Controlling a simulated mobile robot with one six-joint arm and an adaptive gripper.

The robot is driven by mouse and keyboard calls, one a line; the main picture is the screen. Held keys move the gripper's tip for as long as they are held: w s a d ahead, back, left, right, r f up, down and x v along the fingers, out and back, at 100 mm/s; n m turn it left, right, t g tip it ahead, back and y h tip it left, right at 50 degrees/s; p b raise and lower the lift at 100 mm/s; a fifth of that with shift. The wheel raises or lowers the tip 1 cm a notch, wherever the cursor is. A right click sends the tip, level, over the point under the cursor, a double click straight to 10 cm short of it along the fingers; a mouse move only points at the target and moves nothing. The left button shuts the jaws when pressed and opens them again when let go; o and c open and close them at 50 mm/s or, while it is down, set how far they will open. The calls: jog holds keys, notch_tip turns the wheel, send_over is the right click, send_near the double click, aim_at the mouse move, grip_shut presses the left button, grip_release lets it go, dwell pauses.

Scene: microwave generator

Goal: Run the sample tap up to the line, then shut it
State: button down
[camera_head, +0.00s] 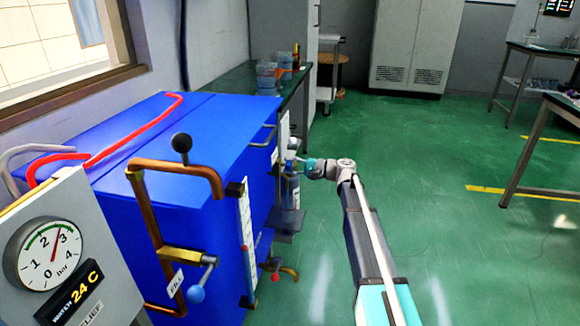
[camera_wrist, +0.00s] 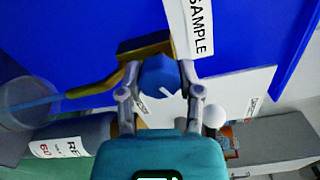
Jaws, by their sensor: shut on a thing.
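My gripper (camera_wrist: 160,95) is shut on the blue knob (camera_wrist: 158,74) of the sample tap, one finger on each side. The tap's brass body (camera_wrist: 144,46) sits beside the white SAMPLE label (camera_wrist: 196,28) on the blue cabinet. Its brass spout (camera_wrist: 95,85) points to a clear vessel (camera_wrist: 22,104) at the left of the wrist view. A thin blue streak, like running water, joins spout and vessel. The fill line and level cannot be made out. In the head view my gripper (camera_head: 302,167) is at the cabinet's far end, by the clear vessel (camera_head: 288,190).
The blue cabinet (camera_head: 225,125) carries a pressure gauge (camera_head: 50,254), a FILL valve with a blue knob (camera_head: 195,293), and a low tap with a red knob (camera_head: 276,277). A bench with beakers (camera_head: 267,78) stands behind. Green floor is open to the right.

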jog(key=shift+c, duration=1.3)
grip_release()
jog(key=shift+d, duration=0.1)
jog(key=s+d, duration=0.2)
jog(key=d, duration=0.9)
jog(key=shift+s+d, duration=0.15)
jog(key=shift+d, duration=0.15)
